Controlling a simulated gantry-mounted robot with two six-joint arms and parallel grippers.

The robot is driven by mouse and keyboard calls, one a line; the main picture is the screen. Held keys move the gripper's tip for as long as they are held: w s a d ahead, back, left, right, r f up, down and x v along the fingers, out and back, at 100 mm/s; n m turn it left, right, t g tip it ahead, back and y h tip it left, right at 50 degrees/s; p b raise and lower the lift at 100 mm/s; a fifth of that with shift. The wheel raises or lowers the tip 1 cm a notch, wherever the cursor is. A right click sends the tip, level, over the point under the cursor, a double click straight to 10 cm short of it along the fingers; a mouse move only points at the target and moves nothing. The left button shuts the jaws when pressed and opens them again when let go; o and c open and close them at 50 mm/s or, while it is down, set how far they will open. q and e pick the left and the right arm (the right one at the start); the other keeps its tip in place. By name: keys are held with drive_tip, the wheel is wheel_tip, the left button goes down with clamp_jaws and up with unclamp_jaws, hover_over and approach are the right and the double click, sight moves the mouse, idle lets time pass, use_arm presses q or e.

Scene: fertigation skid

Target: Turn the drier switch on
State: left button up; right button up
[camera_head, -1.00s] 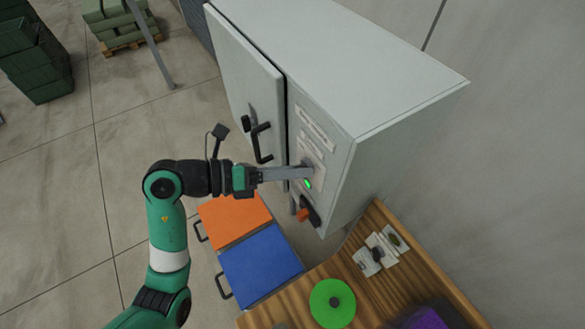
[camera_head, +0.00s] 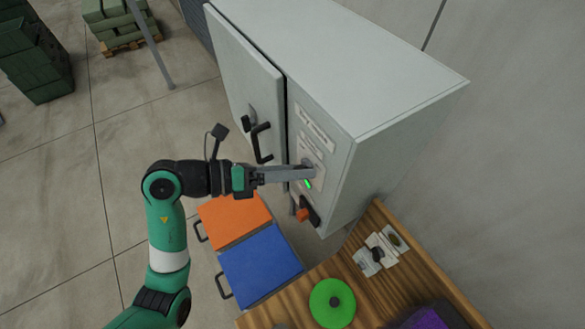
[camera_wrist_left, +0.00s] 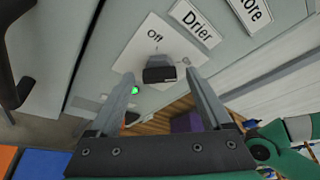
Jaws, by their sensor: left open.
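The drier switch is a dark knob (camera_wrist_left: 159,74) on a white plate (camera_wrist_left: 135,52) on the grey cabinet's front. Off is printed at one side of the plate and smaller lettering, hard to read, at another. A Drier label (camera_wrist_left: 195,23) sits beside it. My left gripper (camera_head: 309,172) is at the cabinet front and hides most of the knob in the head view. In the left wrist view its open fingers (camera_wrist_left: 158,76) stand on either side of the knob; I cannot tell whether they touch it. My right gripper is not in view.
A lit green lamp (camera_head: 308,184) is just below the switch. An orange-handled switch (camera_head: 303,214) is lower on the cabinet (camera_head: 335,75). A black door handle (camera_head: 262,143) is to the left. A wooden bench (camera_head: 380,285) stands below right.

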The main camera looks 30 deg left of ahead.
use_arm(q)
drive_tip(key=b+v, duration=0.1)
drive_tip(key=v, duration=1)
drive_tip(key=shift+s+a+b, duration=0.2)
drive_tip(key=shift+b, duration=0.2)
